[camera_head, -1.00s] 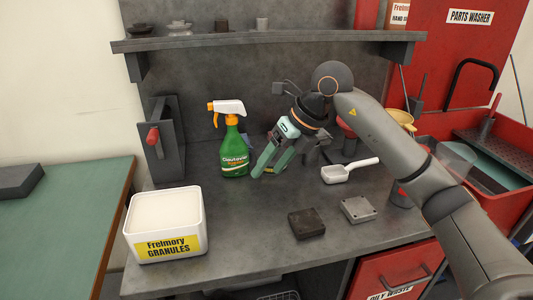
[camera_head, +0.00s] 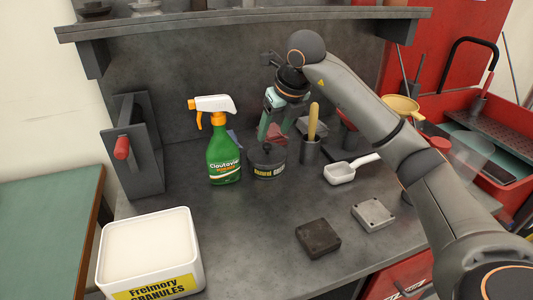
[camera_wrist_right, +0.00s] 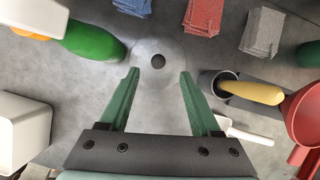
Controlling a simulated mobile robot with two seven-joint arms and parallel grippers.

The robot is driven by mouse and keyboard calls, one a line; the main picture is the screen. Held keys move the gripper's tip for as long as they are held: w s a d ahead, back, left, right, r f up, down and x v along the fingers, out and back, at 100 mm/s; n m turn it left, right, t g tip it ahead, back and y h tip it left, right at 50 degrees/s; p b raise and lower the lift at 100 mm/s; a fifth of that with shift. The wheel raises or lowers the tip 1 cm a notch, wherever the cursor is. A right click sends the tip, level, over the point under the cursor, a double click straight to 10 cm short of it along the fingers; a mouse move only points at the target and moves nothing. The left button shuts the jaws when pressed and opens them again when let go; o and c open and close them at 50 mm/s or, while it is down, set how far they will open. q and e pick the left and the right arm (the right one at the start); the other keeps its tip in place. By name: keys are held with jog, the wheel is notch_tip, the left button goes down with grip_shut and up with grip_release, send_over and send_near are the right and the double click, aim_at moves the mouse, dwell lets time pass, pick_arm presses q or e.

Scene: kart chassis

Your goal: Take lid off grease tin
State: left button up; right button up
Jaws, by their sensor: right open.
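The grease tin (camera_head: 269,170), a short dark round can with a pale label band, stands on the grey bench just right of the green spray bottle. Its grey lid (camera_head: 264,155) is on top with a small dark knob. In the right wrist view the lid (camera_wrist_right: 150,78) is a pale disc with the dark knob at its centre. My right gripper (camera_head: 275,132) is open and empty, pointing down above the tin. In the wrist view its green fingertips (camera_wrist_right: 159,74) lie on either side of the knob, apart from it. My left gripper is out of view.
The spray bottle (camera_head: 223,155) is close on the left. A grey cup (camera_head: 311,152) with a wooden-handled tool is close on the right, beside a white scoop (camera_head: 340,173). Two blocks (camera_head: 318,238) and a granules tub (camera_head: 150,250) are nearer. A shelf (camera_head: 240,24) overhangs the back.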

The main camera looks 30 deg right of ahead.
aim_at(268, 145)
jog(key=x, duration=0.5)
jog(key=shift+w+a+f, duration=0.15)
jog(key=shift+f, duration=0.15)
jog(key=shift+r, duration=0.1)
grip_shut()
